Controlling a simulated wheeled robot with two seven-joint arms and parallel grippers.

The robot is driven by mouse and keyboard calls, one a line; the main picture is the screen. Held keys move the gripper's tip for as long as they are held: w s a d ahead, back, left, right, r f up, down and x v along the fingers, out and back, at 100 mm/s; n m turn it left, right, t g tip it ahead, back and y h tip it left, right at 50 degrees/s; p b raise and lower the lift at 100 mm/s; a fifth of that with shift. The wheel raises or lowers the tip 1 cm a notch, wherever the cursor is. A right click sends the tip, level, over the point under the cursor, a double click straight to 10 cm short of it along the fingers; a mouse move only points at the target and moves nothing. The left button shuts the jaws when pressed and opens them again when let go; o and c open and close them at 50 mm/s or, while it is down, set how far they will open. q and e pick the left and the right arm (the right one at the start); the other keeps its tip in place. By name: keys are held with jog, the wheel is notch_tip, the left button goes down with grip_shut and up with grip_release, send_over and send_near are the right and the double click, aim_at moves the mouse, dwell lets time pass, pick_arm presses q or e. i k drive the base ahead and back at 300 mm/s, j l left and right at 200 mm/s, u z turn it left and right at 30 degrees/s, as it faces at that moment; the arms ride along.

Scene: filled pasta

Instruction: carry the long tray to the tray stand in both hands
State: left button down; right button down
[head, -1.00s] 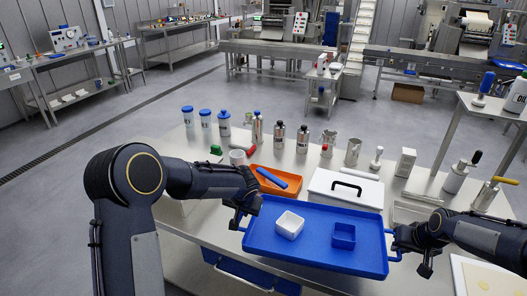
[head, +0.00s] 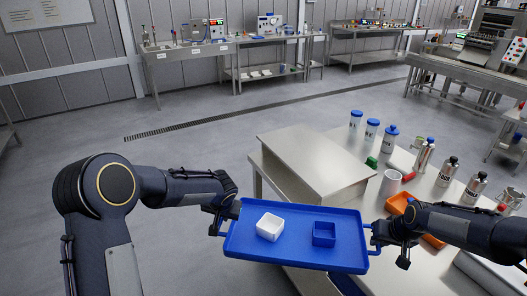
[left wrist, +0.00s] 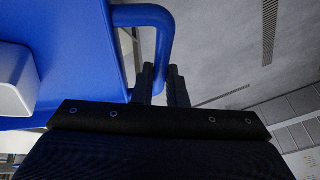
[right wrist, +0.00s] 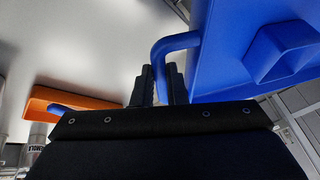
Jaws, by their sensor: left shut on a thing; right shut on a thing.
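The long blue tray (head: 285,252) is held out level in front of me, carrying a white square cup (head: 269,226) and a blue square cup (head: 324,233). My left gripper (head: 218,217) is shut on the tray's left handle, which shows between the fingers in the left wrist view (left wrist: 160,22). My right gripper (head: 378,238) is shut on the right handle, seen in the right wrist view (right wrist: 172,42). A raised steel platform (head: 315,160) stands behind the tray at the table's left end; I cannot tell whether it is the tray stand.
Open grey floor (head: 190,150) lies to the left. Other benches (head: 190,45) line the back wall.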

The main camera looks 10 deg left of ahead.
aim_at(312, 153)
jog(key=j+u, duration=0.1)
jog(key=u, duration=1.5)
jog(key=i+u, duration=0.2)
jog(key=i, duration=1.1)
jog(key=i+z, duration=0.1)
jog(key=i, duration=0.6)
jog(key=i+j, duration=0.15)
jog(key=i, duration=0.55)
jog(key=i+z, duration=0.1)
jog(key=z, duration=3)
jog(key=i+z, duration=0.3)
jog(key=i, duration=0.7)
